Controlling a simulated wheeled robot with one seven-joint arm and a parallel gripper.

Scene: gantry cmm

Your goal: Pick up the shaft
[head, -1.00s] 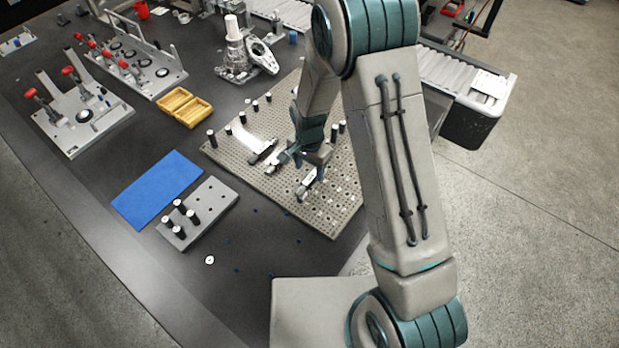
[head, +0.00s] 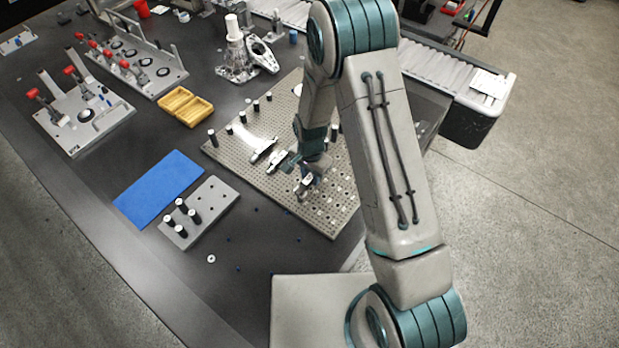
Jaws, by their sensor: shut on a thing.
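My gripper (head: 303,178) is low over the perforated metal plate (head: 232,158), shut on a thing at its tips. I take this thing to be the shaft, but it is too small and too covered by my fingers and wrist to make out its outline. Small silver metal pieces (head: 263,150) lie or stand on the plate just left of my gripper. I cannot tell whether the held thing still touches the plate.
Black posts (head: 213,138) stand along the plate's edges. A grey block with black pegs (head: 214,200), a blue mat (head: 158,188) and a yellow tray (head: 186,106) lie to the left. Fixtures with red clamps (head: 84,112) stand farther left.

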